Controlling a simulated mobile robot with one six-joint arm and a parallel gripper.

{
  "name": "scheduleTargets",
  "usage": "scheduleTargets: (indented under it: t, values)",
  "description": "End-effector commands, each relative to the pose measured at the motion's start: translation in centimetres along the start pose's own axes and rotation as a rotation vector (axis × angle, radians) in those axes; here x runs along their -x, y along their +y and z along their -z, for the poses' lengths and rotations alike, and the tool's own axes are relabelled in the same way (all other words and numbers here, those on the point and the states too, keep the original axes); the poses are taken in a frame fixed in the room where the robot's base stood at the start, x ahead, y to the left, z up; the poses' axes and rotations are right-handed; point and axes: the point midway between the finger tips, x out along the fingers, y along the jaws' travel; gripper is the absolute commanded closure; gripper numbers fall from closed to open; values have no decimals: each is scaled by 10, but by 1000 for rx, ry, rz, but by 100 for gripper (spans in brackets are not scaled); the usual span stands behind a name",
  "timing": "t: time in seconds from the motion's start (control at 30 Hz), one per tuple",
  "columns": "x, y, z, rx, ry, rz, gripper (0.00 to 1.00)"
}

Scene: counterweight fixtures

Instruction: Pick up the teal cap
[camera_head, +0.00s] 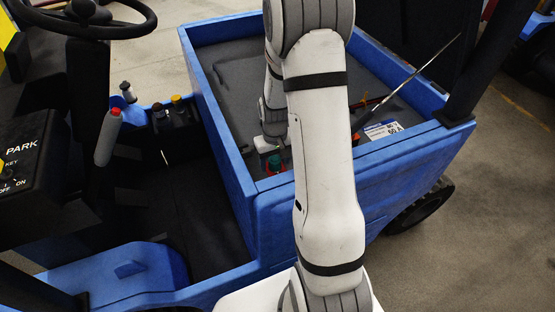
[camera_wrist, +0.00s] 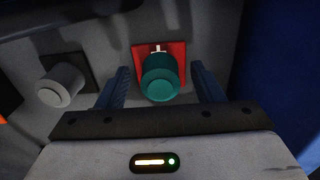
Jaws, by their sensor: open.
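The teal cap (camera_wrist: 160,78) is a round cylinder in front of a red square plate (camera_wrist: 177,50) in the wrist view. My gripper (camera_wrist: 160,82) is open, with one blue finger on each side of the cap and a visible gap to each. Whether the fingertips reach past the cap's face is hard to tell. In the head view the teal cap (camera_head: 274,163) shows small beside my arm, inside the blue cargo bed near its front corner.
A grey round knob (camera_wrist: 60,85) on a dark plate is left of the cap. A dark blue wall (camera_wrist: 285,70) stands close on the right.

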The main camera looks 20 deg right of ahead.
Motion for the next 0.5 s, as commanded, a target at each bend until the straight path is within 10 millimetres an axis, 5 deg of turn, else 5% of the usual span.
scheduleTargets:
  t: [0.23,0.5]
  values:
    - [-2,0,0,0,0,0,39]
    - [-2,0,0,0,0,0,61]
